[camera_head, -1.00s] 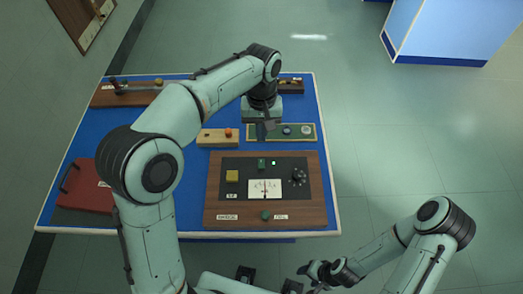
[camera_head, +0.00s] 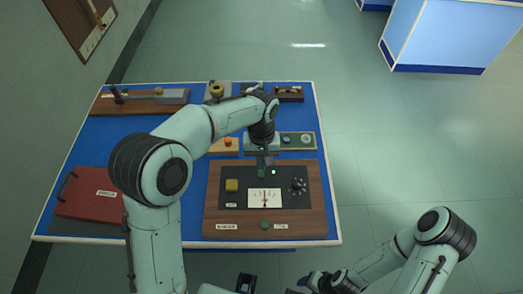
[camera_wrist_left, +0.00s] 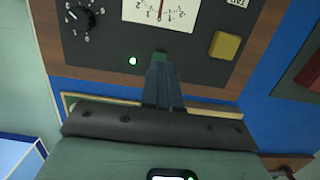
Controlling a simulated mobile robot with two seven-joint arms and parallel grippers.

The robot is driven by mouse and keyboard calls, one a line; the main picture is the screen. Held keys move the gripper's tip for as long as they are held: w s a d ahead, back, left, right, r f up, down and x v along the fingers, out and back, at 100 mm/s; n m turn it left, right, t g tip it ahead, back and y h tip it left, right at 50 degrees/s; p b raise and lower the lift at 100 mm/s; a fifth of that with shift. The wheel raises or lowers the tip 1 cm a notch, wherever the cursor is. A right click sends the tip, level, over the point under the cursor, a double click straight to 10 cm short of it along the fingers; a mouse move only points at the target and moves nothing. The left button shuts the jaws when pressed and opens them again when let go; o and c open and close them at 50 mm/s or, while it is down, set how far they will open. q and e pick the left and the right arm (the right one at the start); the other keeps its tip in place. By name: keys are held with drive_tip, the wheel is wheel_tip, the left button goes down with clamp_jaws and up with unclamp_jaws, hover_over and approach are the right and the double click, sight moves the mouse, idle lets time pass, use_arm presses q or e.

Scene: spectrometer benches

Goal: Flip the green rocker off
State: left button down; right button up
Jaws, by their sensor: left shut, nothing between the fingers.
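The green rocker (camera_head: 261,174) sits on the dark panel of a wooden instrument board, just behind the white meter. It shows partly in the left wrist view (camera_wrist_left: 161,55), where my fingertips cover some of it. My left gripper (camera_head: 264,164) is shut and empty, its fingertips pointing down at the rocker's back edge. I cannot tell whether they touch it. A small lamp (camera_wrist_left: 133,61) beside the rocker glows green. My right gripper (camera_head: 310,281) is low at the bottom edge, away from the board, and its fingers are too small to read.
The panel also carries a yellow block (camera_head: 232,185), a white meter (camera_head: 264,198) and a black dial (camera_head: 299,187). A red case (camera_head: 88,194) lies left. Other boards stand behind. Open floor lies right of the bench.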

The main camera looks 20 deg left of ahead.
sight(262, 177)
use_arm(q)
drive_tip(key=shift+s+d+f, duration=0.1)
drive_tip(key=shift+s+f, duration=0.05)
drive_tip(key=shift+f, duration=0.95)
drive_tip(key=shift+s+f, duration=0.1)
drive_tip(key=shift+f, duration=1)
use_arm(e)
drive_tip(key=shift+f, duration=0.2)
drive_tip(key=shift+s+f, duration=0.1)
